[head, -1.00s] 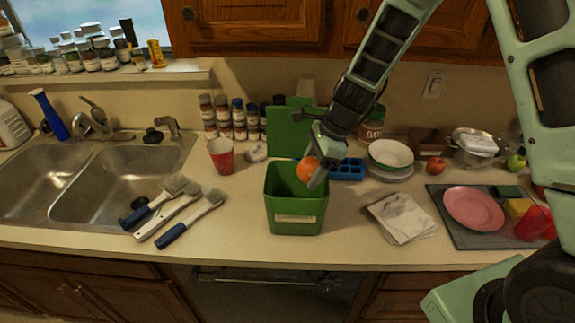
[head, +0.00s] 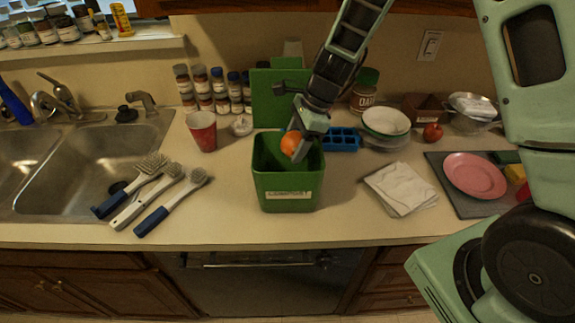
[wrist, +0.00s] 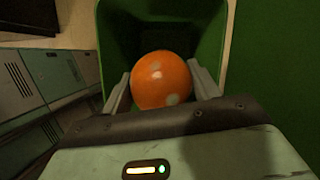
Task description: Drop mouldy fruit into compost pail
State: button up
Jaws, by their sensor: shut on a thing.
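The mouldy fruit, an orange (head: 292,144) with pale grey spots, is in my gripper (head: 300,150). In the wrist view the orange (wrist: 161,80) sits between the two fingers (wrist: 160,90), which are shut on it. The compost pail (head: 287,185) is a green open bin with a white label, standing on the counter. My gripper holds the orange over the pail's mouth, around rim height. In the wrist view the pail's green walls (wrist: 215,40) surround the orange and the dark inside shows beyond it. The pail's floor is hidden in the head view.
A blue tray (head: 341,139), bowls (head: 385,121) and a folded cloth (head: 401,188) are to the right.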

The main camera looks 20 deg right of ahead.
jog(key=shift+f, duration=0.1)
jog(key=o, duration=1.2)
jog(key=shift+c, duration=0.2)
jog(key=b+v, duration=0.2)
jog(key=v, duration=1.5)
jog(key=shift+r, duration=0.25)
jog(key=s+a+f+n+h+b, duration=0.1)
jog(key=s+a+f+n, duration=0.3)
jog(key=s+n, duration=0.4)
jog(key=s+a+f+n+h+b, duration=0.1)
jog(key=s+a+f+n+b, duration=0.2)
jog(key=s+n, duration=0.6)
jog(key=s+a+f+n+h+b, duration=0.2)
jog(key=s+a+f+n, duration=0.3)
jog(key=s+n, duration=0.4)
jog(key=shift+a+f+n, duration=0.15)
jog(key=shift+a+n, duration=0.3)
jog(key=shift+n, duration=0.05)
